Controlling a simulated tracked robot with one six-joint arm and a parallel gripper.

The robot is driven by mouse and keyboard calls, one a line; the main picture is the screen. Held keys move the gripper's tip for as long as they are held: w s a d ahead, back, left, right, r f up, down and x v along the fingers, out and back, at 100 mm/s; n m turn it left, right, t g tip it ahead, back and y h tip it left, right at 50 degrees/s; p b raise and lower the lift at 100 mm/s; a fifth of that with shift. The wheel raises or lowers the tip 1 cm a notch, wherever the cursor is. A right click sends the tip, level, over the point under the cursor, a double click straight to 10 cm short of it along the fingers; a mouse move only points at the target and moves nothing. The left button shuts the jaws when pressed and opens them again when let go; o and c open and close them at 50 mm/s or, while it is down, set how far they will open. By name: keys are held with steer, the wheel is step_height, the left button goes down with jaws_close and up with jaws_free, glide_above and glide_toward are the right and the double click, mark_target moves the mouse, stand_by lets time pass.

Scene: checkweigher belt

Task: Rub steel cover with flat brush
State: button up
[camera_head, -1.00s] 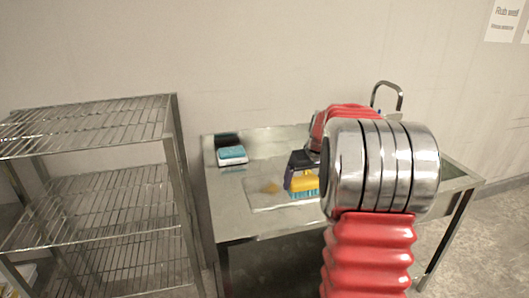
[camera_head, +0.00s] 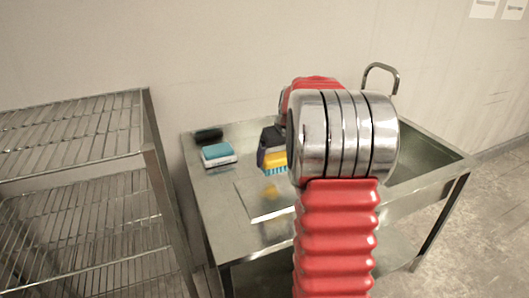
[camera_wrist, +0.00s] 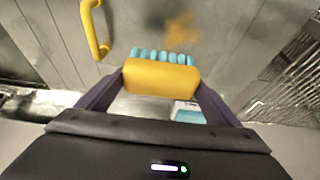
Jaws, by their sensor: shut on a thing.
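The flat brush (camera_head: 275,161) has a yellow block and light blue bristles. My gripper (camera_wrist: 160,80) is shut on its yellow block, which fills the space between the dark fingers in the wrist view. The steel cover (camera_head: 284,213) lies flat on the steel table, with a yellow-brown smudge (camera_head: 270,191) on it. That smudge also shows in the wrist view (camera_wrist: 182,28), just beyond the bristles. The brush is at the cover's far side in the head view; I cannot tell whether its bristles touch. My arm hides the cover's right part.
A blue and white sponge (camera_head: 218,155) lies at the table's back left, with a dark object (camera_head: 208,135) behind it. A yellow bar handle (camera_wrist: 95,28) shows in the wrist view. A wire shelf (camera_head: 70,128) stands left; a sink basin (camera_head: 415,160) is at right.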

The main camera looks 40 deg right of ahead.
steer(key=shift+w+a, duration=0.1)
steer(key=shift+w, duration=0.2)
